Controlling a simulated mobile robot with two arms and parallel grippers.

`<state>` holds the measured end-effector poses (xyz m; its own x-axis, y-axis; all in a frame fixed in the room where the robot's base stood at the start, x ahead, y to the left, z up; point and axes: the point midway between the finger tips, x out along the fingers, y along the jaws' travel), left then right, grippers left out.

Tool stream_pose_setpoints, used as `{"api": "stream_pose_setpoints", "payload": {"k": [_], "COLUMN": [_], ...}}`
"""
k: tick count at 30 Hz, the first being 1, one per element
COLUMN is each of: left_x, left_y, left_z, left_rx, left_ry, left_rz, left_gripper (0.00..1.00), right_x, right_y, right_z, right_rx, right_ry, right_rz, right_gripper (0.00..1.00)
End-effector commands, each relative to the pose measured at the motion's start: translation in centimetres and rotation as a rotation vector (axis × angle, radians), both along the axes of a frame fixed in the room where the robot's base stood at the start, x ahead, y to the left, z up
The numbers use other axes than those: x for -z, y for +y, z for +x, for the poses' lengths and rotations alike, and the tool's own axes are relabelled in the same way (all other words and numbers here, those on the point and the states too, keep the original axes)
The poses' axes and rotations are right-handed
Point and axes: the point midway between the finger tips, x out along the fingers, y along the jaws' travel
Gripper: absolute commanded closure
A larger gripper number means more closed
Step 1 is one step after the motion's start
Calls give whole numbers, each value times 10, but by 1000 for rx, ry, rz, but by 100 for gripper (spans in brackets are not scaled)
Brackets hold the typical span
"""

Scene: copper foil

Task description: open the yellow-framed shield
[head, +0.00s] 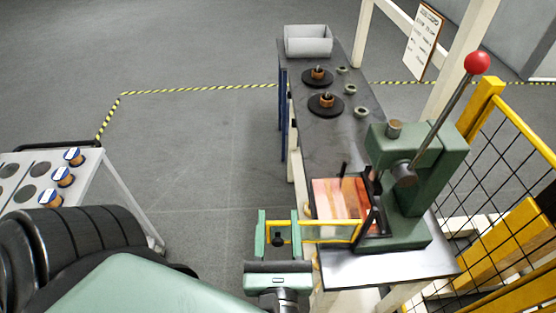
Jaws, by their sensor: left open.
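The yellow-framed shield (330,231) is a narrow clear panel low in front of the green press (420,185). Its right end is near the press base, and its left end reaches past the bench's left edge. A small black knob (278,240) shows near that left end. My left gripper (278,222) is open, with one green finger on each side of the knob. I cannot tell whether either finger touches it. An orange-and-red plate lies behind the shield, beside the press. My right gripper is out of view.
The press lever with a red ball (477,63) rises at right, beside a yellow mesh fence (500,170). The bench (315,130) holds a grey bin (308,41) and black discs with copper rolls. A white rack (110,200) with spools stands left. Open floor lies between.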

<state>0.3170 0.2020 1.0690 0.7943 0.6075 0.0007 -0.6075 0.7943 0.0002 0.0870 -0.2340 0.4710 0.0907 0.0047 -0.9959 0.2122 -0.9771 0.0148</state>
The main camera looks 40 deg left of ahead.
Motion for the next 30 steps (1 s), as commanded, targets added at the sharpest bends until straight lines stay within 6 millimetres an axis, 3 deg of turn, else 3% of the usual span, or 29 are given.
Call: {"api": "stream_pose_setpoints", "payload": {"k": [1,3,12,18,30], "left_x": [-22,-38,-88,-97,-96], "left_y": [0,0,0,0,0], "left_z": [0,0,0,0,0], "left_rx": [0,0,0,1,1], "left_ry": [-2,-2,-2,-1,-1], "left_rz": [-1,-1,-2,-1,-1], "left_gripper": [55,55,55,55,55], "right_x": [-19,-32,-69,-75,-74], "right_y": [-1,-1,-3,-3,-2], "right_z": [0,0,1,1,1], "right_rx": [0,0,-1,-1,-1], "right_ry": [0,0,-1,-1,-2], "right_rz": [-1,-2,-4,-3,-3], "right_gripper": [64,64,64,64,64]}}
